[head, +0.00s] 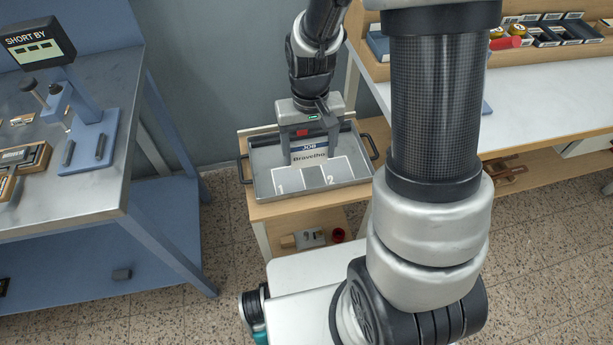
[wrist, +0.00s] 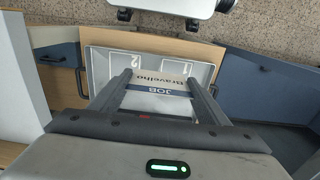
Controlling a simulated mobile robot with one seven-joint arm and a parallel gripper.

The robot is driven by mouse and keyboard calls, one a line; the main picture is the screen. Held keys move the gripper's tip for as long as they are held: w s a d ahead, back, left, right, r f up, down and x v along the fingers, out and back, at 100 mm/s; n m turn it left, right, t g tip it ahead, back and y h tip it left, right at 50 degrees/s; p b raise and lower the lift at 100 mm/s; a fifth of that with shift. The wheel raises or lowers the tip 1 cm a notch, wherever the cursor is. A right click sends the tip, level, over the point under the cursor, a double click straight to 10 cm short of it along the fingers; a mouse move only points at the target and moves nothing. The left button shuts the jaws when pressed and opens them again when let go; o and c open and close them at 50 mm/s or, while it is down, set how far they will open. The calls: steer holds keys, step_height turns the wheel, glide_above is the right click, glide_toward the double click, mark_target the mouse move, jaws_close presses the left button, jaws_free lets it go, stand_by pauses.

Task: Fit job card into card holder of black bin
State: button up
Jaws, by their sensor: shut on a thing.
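The job card (head: 309,156) is white with a blue band reading "JOB" and the word "Bravelho..." below it. My gripper (head: 311,146) is shut on it, a finger at each side, above the back part of a grey tray. In the wrist view the card (wrist: 170,86) shows between the fingers of my gripper (wrist: 159,82); its lower part is hidden by the gripper body. Several small dark bins (head: 548,36) stand on the right bench's shelf; I cannot tell which is the black bin or see its card holder.
The grey tray (head: 262,190) with fields marked 1 and 2 and dark side handles sits on a wooden cart (head: 262,211). A blue-grey metal bench (head: 100,150) with tools stands left. The white bench top (head: 545,110) at right is mostly clear.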

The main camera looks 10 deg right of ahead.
steer(key=f+b, duration=0.2)
steer(key=f, duration=0.1)
steer(key=s+f+b, duration=0.1)
steer(key=f+b, duration=0.2)
steer(key=f, duration=0.1)
steer(key=s+f+b, duration=0.1)
steer(key=f+b, duration=0.2)
steer(key=shift+s+a+f, duration=0.25)
steer(key=shift+a+f, duration=0.05)
steer(key=shift+a, duration=0.1)
steer(key=shift+f+b, duration=0.1)
steer(key=shift+b, duration=0.2)
